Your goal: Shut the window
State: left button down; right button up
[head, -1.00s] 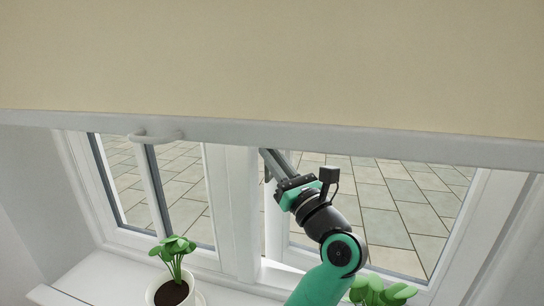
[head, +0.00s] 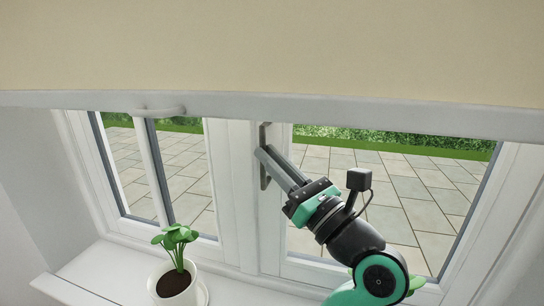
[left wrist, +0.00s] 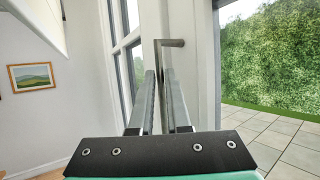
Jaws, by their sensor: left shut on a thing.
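The window has a right sash (head: 271,225) with a white frame, beside the white middle post (head: 243,190). The sash looks about level with the post in the head view; whether it is fully seated I cannot tell. A grey metal handle (head: 264,136) stands on the sash's left upright and also shows in the left wrist view (left wrist: 172,43). My left gripper (head: 264,153) reaches up from the lower right and is shut on the handle, its fingers on either side of it. The fingers hide part of the handle. My right gripper is in neither view.
A cream blind (head: 270,45) with a pull (head: 160,112) on its bottom bar covers the window's top. A potted plant (head: 173,282) stands on the sill (head: 85,272) at the left. Green leaves show partly behind my arm at lower right.

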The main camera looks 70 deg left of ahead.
pick_arm(q)
jog(key=c, duration=1.2)
grip_release()
jog(key=shift+s+d, duration=0.2)
jog(key=shift+o, duration=0.2)
jog(key=b+v, duration=0.2)
jog(key=v, duration=0.9)
jog(key=shift+d, duration=0.3)
jog(key=shift+w+f, duration=0.1)
